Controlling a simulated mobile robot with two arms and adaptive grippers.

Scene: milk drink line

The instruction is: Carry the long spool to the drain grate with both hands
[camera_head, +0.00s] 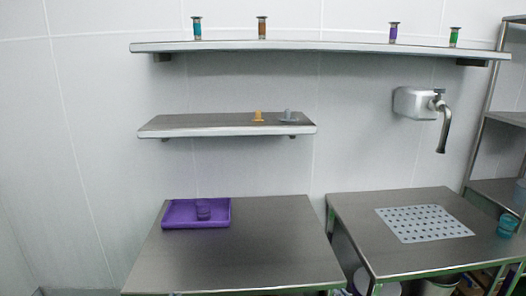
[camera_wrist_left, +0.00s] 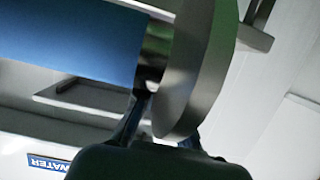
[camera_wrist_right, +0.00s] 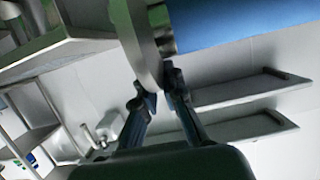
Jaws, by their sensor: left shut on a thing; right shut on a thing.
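The long spool has a blue barrel and grey end discs. Its blue barrel (camera_wrist_left: 65,45) fills the upper left of the left wrist view, and my left gripper (camera_wrist_left: 160,110) is shut on the grey disc at that end. In the right wrist view the blue barrel (camera_wrist_right: 245,20) is at the upper right, and my right gripper (camera_wrist_right: 160,88) is shut on the rim of the other disc. Neither gripper nor the spool shows in the head view. The drain grate (camera_head: 425,223), a pale perforated plate, lies bare on the right steel table.
A gap separates the tables. A wall tap (camera_head: 443,125) hangs above the grate's right side. A teal jar (camera_head: 507,226) stands at the right edge. Two wall shelves hold small items.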

